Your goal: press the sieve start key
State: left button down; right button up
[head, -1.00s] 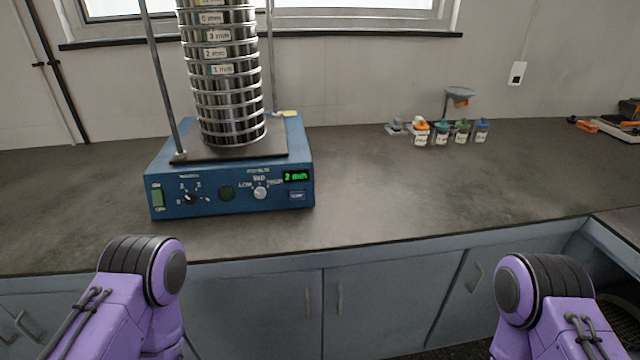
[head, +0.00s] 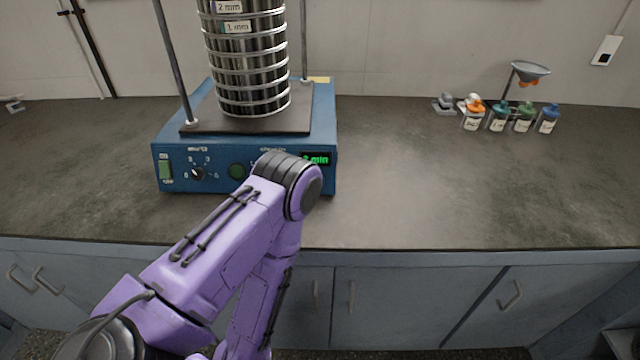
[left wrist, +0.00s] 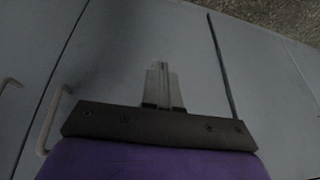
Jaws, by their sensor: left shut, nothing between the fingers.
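The blue sieve shaker (head: 175,165) stands on the counter with a stack of steel sieves (head: 245,65) on its plate. The start key area at the panel's lower right is hidden behind that arm. My left gripper (left wrist: 163,85) shows only in the left wrist view, shut and empty, in front of grey cabinet doors. My right gripper is not in view.
Small bottles (head: 498,118) and a funnel on a stand (head: 530,70) are at the back right of the counter. The counter (head: 410,190) right of the shaker is clear. Cabinet doors with handles (head: 510,295) lie below its front edge.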

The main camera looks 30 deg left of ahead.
pick_arm(q)
jog(key=w+d+r+n+t+p, duration=0.2)
jog(key=w+r+n+p, duration=0.2)
jog(key=r, duration=0.4)
jog(key=w+d+r+n+t+p, duration=0.2)
jog(key=w+r+n+p, duration=0.2)
jog(key=w+r+n, duration=0.3)
jog(key=w+d+r+n+t+p, duration=0.3)
jog(key=r+n, duration=0.5)
jog(key=r, duration=0.3)
jog(key=shift+w+r+n+y+p, duration=0.1)
jog(key=shift+w+n+y+p, duration=0.4)
jog(key=shift+w, duration=0.8)
notch_tip(320, 180, up, 8)
jog(key=w+a+n+t+y, duration=0.1)
jog(key=w+n+y, duration=0.1)
jog(key=n, duration=1.3)
jog(key=shift+a+r+t+y+p, duration=0.3)
jog(key=shift+t+y+p, duration=0.1)
jog(key=shift+y+p, duration=0.1)
jog(key=shift+f, duration=0.1)
